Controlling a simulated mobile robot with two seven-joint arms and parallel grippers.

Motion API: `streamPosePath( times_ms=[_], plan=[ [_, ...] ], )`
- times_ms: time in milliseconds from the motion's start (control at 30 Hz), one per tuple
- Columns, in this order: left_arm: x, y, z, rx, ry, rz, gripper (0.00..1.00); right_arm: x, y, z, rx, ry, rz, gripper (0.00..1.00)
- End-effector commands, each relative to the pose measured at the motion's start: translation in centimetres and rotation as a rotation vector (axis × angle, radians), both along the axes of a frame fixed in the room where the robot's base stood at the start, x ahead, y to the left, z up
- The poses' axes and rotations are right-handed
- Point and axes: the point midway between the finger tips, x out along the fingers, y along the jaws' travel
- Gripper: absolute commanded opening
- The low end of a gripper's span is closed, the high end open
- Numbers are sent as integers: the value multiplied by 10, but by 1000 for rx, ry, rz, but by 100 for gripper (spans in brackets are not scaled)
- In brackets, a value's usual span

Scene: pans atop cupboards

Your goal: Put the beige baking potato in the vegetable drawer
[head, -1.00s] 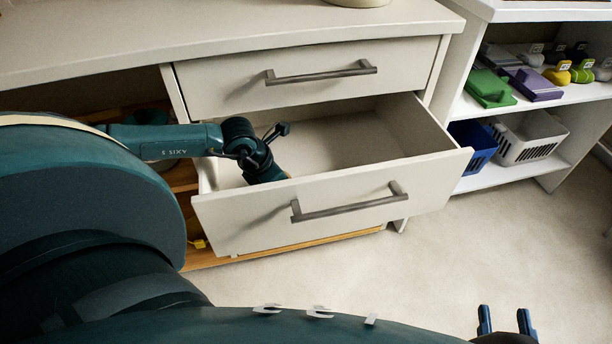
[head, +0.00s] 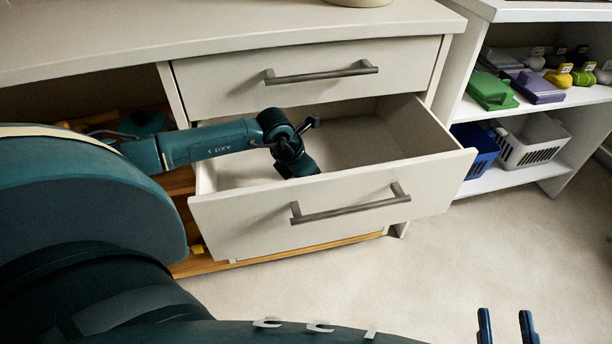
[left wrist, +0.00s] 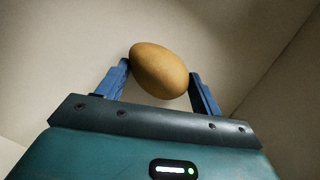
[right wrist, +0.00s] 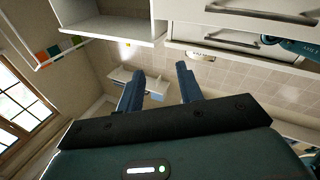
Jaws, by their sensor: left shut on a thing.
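The beige potato (left wrist: 159,71) is a smooth oval held between the two blue fingers of my left gripper (left wrist: 160,82) in the left wrist view. Pale drawer surfaces lie around and behind it. In the head view my left wrist reaches down into the open lower drawer (head: 335,212); the drawer front hides the fingers and the potato. The bare drawer floor (head: 350,150) shows to the right of my wrist. My right gripper (head: 506,328) is open and empty, low over the floor at the bottom right; it also shows in the right wrist view (right wrist: 160,88).
The closed upper drawer (head: 225,85) sits just above the open one. To the right, a white shelf unit holds a green box (head: 490,91), a purple box (head: 538,88), a blue basket (head: 474,146) and a white basket (head: 530,142). Free floor lies in front.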

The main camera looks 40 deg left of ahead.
Motion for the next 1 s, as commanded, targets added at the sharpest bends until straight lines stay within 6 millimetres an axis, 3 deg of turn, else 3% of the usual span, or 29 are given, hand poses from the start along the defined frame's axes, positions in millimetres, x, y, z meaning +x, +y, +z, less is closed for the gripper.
streamPosePath(
  times_ms=[267, 567, 1000],
  plan=[
    [0, 0, -1, 0, 0, 0, 87, 0, 0, 1, 1, -1, -1, 36],
    [-1, 1, 4, 0, 0, 0, 88, 1, -1, 4, 2, -1, -5, 36],
    [-24, 8, 64, 1, -1, -1, 88, 5, -10, 3, -11, 138, -52, 36]
  ],
)
